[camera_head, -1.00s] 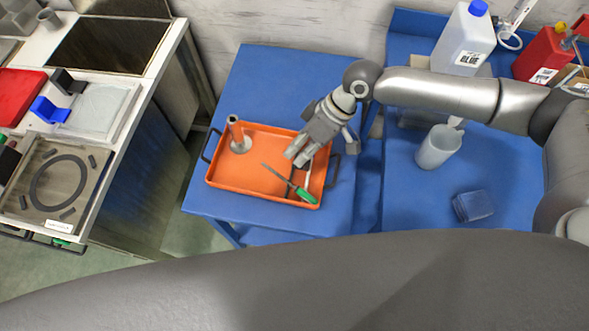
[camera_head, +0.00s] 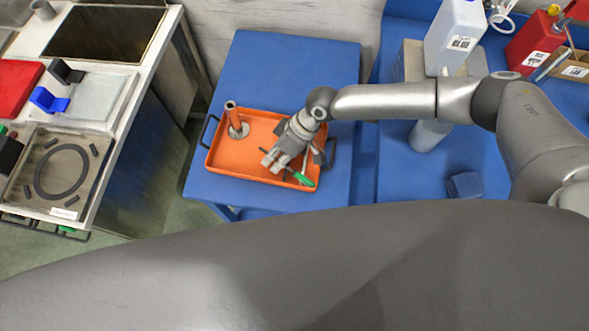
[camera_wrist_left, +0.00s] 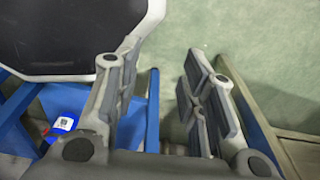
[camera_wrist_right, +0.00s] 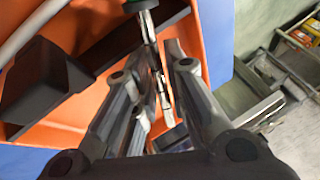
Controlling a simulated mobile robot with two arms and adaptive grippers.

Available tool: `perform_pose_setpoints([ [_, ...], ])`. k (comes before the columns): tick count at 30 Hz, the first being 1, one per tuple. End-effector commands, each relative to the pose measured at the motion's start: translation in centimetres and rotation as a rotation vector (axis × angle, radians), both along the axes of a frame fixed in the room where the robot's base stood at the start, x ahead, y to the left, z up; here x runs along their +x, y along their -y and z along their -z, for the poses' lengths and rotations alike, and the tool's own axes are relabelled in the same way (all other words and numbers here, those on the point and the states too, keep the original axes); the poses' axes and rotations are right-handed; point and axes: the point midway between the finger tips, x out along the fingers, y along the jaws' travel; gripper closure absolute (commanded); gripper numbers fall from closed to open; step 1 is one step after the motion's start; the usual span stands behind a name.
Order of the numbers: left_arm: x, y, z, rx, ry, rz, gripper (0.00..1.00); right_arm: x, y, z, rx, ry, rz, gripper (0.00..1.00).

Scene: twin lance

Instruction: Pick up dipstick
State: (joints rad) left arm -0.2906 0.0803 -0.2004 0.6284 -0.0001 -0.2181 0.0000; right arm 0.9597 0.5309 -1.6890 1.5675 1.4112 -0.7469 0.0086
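A green-handled tool with a thin metal shaft (camera_head: 303,179), possibly the dipstick, lies in the orange tray (camera_head: 226,166); I cannot tell for sure. An orange tube (camera_head: 235,116) stands upright on a round grey base at the tray's left. My right gripper (camera_head: 273,162) is low over the tray and hides most of the shaft. In the right wrist view the shaft (camera_wrist_right: 154,50) runs between the open fingers (camera_wrist_right: 161,62), with its green end at the top. My left gripper (camera_wrist_left: 160,66) is open and empty above the floor, seen only in its wrist view.
A black box-like part (camera_wrist_right: 42,82) lies beside the right fingers. The tray sits on a blue table (camera_head: 290,60). A second blue table at right holds a white jug (camera_head: 455,35) and a red canister (camera_head: 535,45). A workbench (camera_head: 120,80) stands left.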

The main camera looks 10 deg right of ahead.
Motion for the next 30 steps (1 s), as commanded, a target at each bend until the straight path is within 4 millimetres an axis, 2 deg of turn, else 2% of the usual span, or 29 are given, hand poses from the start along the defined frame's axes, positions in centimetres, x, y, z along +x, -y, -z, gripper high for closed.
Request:
perform_pose_setpoints([
  [3, -0.6, 0.0, 0.1, 0.001, -0.01, 0.0, 0.63, 0.0, 0.0, 0.0, 0.0, 0.0, 0.0, 0.86],
  [6, -1.2, -0.1, 0.1, 0.002, -0.018, 0.0, 0.63, 0.0, 0.0, 0.0, 0.0, 0.0, 0.0, 0.99],
  [7, -1.3, -0.1, 0.1, 0.002, -0.02, 0.0, 0.63, 0.0, 0.0, 0.0, 0.0, 0.0, 0.0, 1.0],
  [20, -1.6, -0.1, 0.2, 0.002, -0.024, 0.0, 0.63, 0.0, 0.0, -0.4, 0.0, 0.001, -0.001, 1.0],
  [23, -1.5, -0.1, 0.2, 0.002, -0.024, 0.0, 0.63, 0.1, 0.0, -1.1, 0.002, 0.001, -0.001, 1.0],
  [28, -1.4, -0.1, 0.2, 0.003, -0.022, 0.0, 0.63, 0.0, 0.0, -3.5, 0.003, 0.003, -0.001, 1.0],
  [30, -1.3, -0.1, 0.3, 0.003, -0.021, 0.0, 0.63, -0.7, 0.4, -4.0, 0.001, 0.0, -0.002, 1.0],
])
